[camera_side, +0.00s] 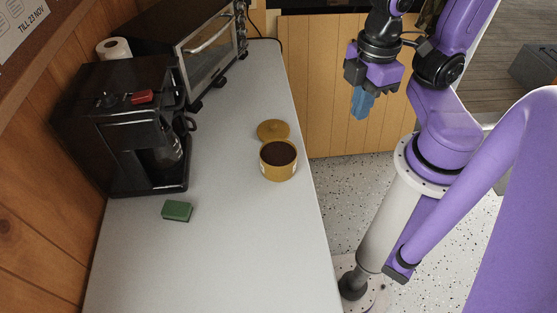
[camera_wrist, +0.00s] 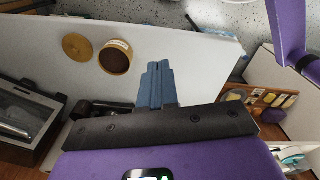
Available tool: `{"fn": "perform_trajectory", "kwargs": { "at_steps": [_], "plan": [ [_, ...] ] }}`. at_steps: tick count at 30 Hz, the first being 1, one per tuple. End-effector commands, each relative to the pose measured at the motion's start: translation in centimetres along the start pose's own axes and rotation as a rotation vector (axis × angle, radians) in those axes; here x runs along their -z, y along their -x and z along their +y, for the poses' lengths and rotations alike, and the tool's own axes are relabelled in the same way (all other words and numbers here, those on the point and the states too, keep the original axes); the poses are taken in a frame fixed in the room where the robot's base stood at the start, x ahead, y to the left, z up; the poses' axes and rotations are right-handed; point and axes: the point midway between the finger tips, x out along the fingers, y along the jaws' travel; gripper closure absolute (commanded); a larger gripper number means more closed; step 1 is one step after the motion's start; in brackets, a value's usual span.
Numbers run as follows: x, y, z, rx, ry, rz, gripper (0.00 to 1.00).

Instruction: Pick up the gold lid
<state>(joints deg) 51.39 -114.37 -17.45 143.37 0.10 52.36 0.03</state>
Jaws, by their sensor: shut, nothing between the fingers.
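The gold lid (camera_side: 273,130) lies flat on the counter, just behind an open gold tin (camera_side: 279,172) with dark brown contents. In the wrist view the lid (camera_wrist: 77,47) is at the upper left, and the tin (camera_wrist: 116,58) is right beside it. I cannot tell whether lid and tin touch. My gripper (camera_side: 361,106) is raised to the right of the counter, well away from the lid. Its blue fingers are together and empty. They also show together in the wrist view (camera_wrist: 157,72).
On the counter (camera_side: 235,240) stand a black coffee machine (camera_side: 110,125) at the left, a toaster oven (camera_side: 205,50) behind it, and a paper roll (camera_side: 114,48). A green sponge (camera_side: 177,211) lies in front of the coffee machine. The counter's front part is clear.

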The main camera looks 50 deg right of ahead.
Motion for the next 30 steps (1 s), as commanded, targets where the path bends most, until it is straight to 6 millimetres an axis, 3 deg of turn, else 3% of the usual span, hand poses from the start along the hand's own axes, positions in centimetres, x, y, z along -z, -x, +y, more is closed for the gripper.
{"fn": "perform_trajectory", "kwargs": {
  "at_steps": [2,6,7,16,20,30],
  "plan": [
    [0.0,0.0,0.0,0.000,0.000,0.000,0.97],
    [0.0,0.0,0.0,0.000,0.000,0.000,0.51],
    [0.0,0.0,0.0,0.000,0.000,0.000,0.48],
    [0.1,0.0,0.1,0.000,-0.012,-0.001,0.48],
    [1.1,-0.2,1.1,-0.002,-0.109,-0.003,0.48],
    [6.0,-1.9,8.6,-0.011,-0.721,-0.012,0.48]
  ]
}}
